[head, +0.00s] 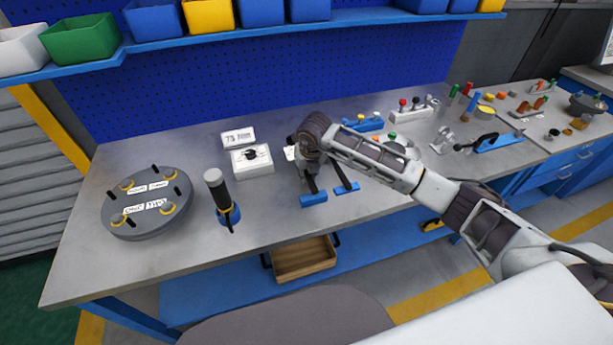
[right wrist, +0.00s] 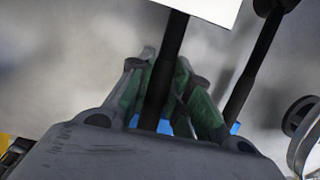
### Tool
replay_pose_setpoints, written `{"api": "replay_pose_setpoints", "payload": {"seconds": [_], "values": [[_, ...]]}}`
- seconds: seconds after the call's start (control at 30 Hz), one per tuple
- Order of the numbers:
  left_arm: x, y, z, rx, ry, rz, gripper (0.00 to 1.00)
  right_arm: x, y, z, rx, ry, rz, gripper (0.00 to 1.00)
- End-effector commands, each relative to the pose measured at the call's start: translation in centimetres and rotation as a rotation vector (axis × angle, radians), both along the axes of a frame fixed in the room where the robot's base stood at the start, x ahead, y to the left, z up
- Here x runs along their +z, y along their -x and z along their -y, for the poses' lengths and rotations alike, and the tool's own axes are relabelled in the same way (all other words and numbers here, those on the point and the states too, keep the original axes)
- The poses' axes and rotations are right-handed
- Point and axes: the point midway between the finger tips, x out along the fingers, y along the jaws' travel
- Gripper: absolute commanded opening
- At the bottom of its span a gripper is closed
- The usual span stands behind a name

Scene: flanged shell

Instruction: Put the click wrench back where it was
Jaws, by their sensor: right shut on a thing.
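My right gripper (head: 310,168) is over the middle of the bench, pointing down. In the right wrist view its fingers (right wrist: 165,85) are closed around a black rod, which I take to be the click wrench (right wrist: 170,50). A second black rod (right wrist: 243,90) with a round dark end lies beside it, outside the fingers. In the head view two dark bars run from under the gripper to blue pieces, one nearer (head: 313,199) and one to the right (head: 347,188). The gripper hides their far ends. I cannot tell whether the held rod touches the bench. My left gripper is not in view.
A dark grip in a blue base (head: 229,214) stands to the left, beside a round flanged cover (head: 147,222) with labels. A white box with a dial (head: 252,161) is behind. Several tools and fixtures crowd the right. The front middle of the bench (head: 270,222) is clear.

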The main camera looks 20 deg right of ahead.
Motion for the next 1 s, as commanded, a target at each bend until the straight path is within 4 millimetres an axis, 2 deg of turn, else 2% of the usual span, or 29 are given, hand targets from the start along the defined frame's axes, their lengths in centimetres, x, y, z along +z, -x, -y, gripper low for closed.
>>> {"api": "replay_pose_setpoints", "payload": {"seconds": [0.2, 0.43, 0.47, 0.6, 0.63, 1.0], "values": [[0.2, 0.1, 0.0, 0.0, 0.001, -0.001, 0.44, -1.4, -0.1, -0.1, 0.001, -0.001, 0.005, 0.0], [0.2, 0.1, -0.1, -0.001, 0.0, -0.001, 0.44, -1.5, -0.1, 0.0, 0.001, -0.001, 0.006, 0.0], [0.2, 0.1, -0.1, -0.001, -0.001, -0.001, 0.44, -1.7, 0.0, 0.0, 0.001, 0.0, 0.001, 0.21], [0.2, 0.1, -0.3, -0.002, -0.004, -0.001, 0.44, -1.7, 0.0, 0.0, 0.001, 0.0, 0.001, 0.39], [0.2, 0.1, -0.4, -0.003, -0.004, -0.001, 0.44, -1.7, 0.0, 0.0, 0.001, 0.0, 0.001, 0.42], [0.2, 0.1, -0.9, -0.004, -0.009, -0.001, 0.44, -1.5, 0.0, 0.0, 0.0, 0.0, 0.002, 0.42]]}}
